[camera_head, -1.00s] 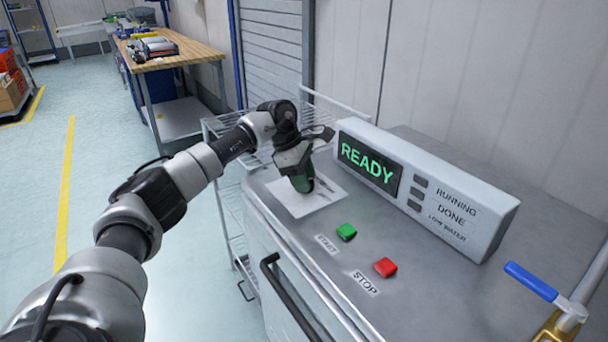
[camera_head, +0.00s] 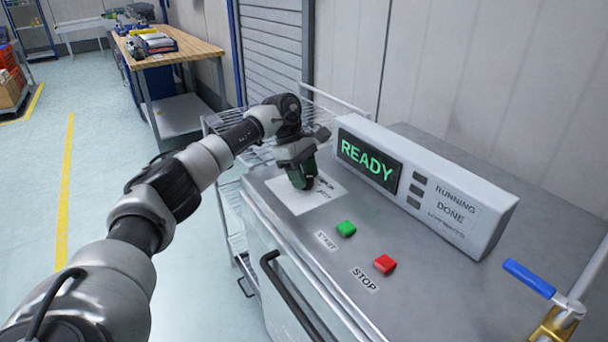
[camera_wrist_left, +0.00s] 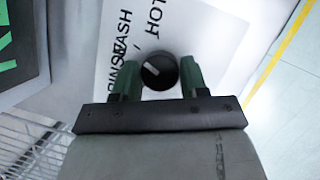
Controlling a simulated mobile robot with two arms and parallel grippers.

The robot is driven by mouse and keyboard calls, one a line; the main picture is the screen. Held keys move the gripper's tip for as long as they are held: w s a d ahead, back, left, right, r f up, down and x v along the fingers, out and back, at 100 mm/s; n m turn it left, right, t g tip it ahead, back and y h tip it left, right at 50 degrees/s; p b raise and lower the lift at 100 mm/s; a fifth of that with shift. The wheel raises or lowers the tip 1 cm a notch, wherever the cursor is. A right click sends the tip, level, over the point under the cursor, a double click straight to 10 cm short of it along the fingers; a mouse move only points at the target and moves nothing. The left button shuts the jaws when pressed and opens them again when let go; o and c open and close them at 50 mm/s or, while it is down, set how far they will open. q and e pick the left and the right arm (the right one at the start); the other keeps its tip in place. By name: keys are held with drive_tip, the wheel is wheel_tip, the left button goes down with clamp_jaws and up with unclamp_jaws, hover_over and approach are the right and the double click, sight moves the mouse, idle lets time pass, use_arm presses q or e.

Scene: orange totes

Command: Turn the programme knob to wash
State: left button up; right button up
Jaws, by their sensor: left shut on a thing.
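The round black programme knob (camera_wrist_left: 160,71) stands on a white label sheet (camera_wrist_left: 112,20) with printed words, among them what reads as WASH and RINSE. A pale pointer line on the knob's top points to the upper left in the left wrist view; I cannot tell exactly which word it meets. My left gripper (camera_wrist_left: 158,76) is shut on the knob, one green finger on each side. In the head view my left gripper (camera_head: 302,180) reaches down over the sheet (camera_head: 318,196) and hides the knob. My right gripper is not in view.
The display box (camera_head: 420,185) reads READY and stands behind the knob's sheet. The green START button (camera_head: 346,229) and red STOP button (camera_head: 385,264) are nearer on the panel. A black door handle (camera_head: 285,295) runs along the front. A wire rack (camera_head: 232,215) stands left of the machine.

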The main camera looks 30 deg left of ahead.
use_arm(q)
drive_tip(key=o, duration=0.9)
drive_tip(key=shift+r, duration=0.1)
drive_tip(key=v, duration=1)
drive_tip(key=shift+r, duration=0.25)
drive_tip(key=shift+a, duration=0.15)
